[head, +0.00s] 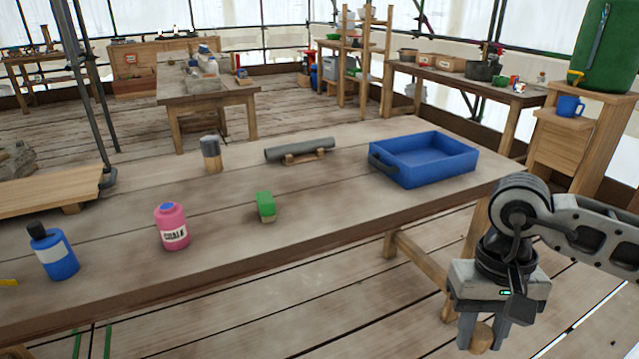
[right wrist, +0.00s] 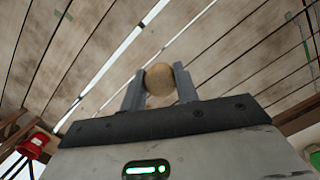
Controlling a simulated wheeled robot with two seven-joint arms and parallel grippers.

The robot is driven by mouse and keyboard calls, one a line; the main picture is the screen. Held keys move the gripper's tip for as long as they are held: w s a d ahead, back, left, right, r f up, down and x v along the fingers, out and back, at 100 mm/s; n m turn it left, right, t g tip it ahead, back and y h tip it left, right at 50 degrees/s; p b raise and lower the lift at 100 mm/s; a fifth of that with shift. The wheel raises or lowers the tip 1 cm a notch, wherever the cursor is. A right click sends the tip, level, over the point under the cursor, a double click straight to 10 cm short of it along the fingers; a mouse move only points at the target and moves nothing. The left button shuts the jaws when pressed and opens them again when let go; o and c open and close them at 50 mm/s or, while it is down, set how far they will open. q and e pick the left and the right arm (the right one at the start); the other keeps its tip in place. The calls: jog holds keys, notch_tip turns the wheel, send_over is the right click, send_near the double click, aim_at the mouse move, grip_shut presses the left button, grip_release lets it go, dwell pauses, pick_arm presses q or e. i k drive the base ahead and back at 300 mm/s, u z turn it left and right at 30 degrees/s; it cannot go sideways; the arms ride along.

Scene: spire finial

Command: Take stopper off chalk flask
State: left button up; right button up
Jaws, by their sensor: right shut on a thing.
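The pink chalk flask (head: 173,228) stands upright on the long wooden table, left of its middle, with a white CHALK label and a blue top (head: 166,207). No cork shows on that top. My right gripper (head: 479,340) is off the table's front right side, above the floor, fingers pointing down. It is shut on a round, tan, cork-like stopper (head: 482,334). The stopper (right wrist: 159,79) also shows between both fingertips in the right wrist view. The flask is well away from this gripper, to the left. My left gripper is not in view.
On the table (head: 330,215) are a blue bottle (head: 58,258), a green-topped block (head: 265,206), a grey-topped jar (head: 211,155), a grey roll (head: 299,149) and a blue tray (head: 425,158). A wooden board (head: 50,188) lies at left. The table's front middle is clear.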

aim_at(170, 217)
jog(key=z, duration=0.45)
jog(key=i, duration=0.95)
jog(key=u, duration=2.5)
jog(key=i, duration=0.5)
